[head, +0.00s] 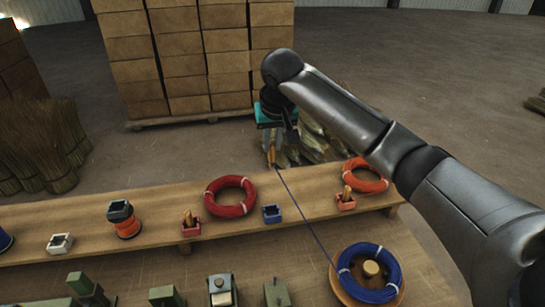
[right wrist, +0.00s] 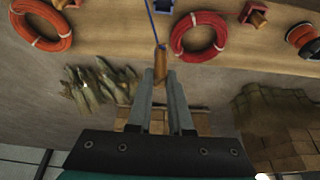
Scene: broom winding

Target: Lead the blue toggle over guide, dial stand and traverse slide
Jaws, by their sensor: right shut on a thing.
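My right gripper (head: 270,152) hangs beyond the far edge of the wooden bench and is shut on the blue toggle, a small wooden peg (head: 272,156) with a blue cord. In the right wrist view the peg (right wrist: 160,64) sits between the fingertips (right wrist: 160,82). The blue cord (head: 305,219) runs taut from the peg over the bench to a blue coil (head: 392,272) on a round wooden holder. Green fixtures (head: 82,283), (head: 277,293) and a grey-topped one (head: 222,284) stand at the near edge, partly cut off; I cannot tell which is guide, dial stand or slide.
On the bench (head: 90,216) lie a red coil (head: 230,184) and an orange-red coil (head: 365,163), with small red holders (head: 191,228), a blue block (head: 272,214), a white block (head: 60,242) and an orange spool (head: 125,228). Stacked cartons (head: 190,60) and straw bundles (head: 42,145) stand behind.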

